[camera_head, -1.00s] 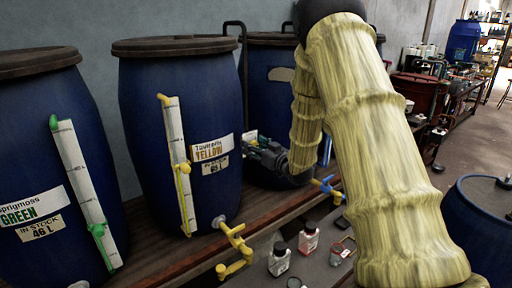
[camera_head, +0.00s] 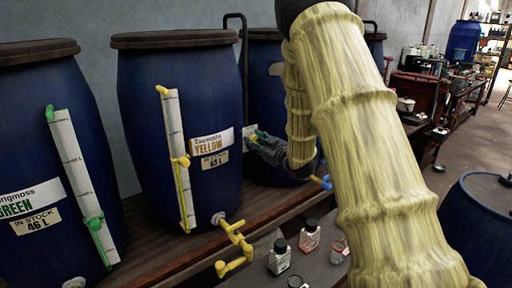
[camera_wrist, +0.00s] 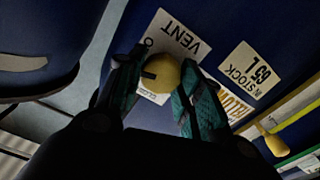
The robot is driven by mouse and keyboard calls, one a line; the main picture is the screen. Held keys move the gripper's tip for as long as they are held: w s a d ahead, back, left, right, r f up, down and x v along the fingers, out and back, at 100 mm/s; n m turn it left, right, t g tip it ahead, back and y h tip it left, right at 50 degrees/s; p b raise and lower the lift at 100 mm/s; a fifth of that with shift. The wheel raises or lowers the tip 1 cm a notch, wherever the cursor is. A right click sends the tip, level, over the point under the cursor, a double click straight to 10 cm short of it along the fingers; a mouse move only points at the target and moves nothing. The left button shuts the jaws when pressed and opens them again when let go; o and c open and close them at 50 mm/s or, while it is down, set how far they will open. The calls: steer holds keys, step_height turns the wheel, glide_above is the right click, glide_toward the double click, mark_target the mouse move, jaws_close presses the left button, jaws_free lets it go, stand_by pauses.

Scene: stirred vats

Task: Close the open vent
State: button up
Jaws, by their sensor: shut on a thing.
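The blue vat labelled YELLOW (camera_head: 170,130) stands on the wooden bench, with its stock sign reading about 65 L. In the wrist view, a VENT label (camera_wrist: 172,33) shows upside down on its wall. A round yellow vent knob (camera_wrist: 166,72) with a dark mark sits below that label, between the two green-padded fingers of my gripper (camera_wrist: 158,82). The fingers are shut on the knob. In the head view, my gripper (camera_head: 258,143) is at the right side of this vat, and the knob is hidden there. I cannot tell how far the vent is turned.
The GREEN vat (camera_head: 45,150) stands at left, and another blue vat (camera_head: 262,90) stands behind my arm. A yellow tap (camera_head: 235,243) sticks out over the bench edge. Small bottles (camera_head: 280,256) stand on a lower surface. A blue drum (camera_head: 480,225) is at right.

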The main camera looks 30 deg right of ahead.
steer(key=shift+a+f+n+b, duration=0.1)
steer(key=shift+f+n+b, duration=0.1)
steer(key=shift+n+b, duration=3.35)
steer(key=shift+a+f+n+b, duration=0.1)
steer(key=shift+f+n+b, duration=0.05)
steer(key=shift+n+b, duration=3.4)
steer(key=o, duration=1)
steer(key=shift+r, duration=0.1)
steer(key=shift+o, duration=0.2)
steer(key=shift+s, duration=0.1)
steer(key=s+d, duration=0.1)
steer(key=s, duration=1.1)
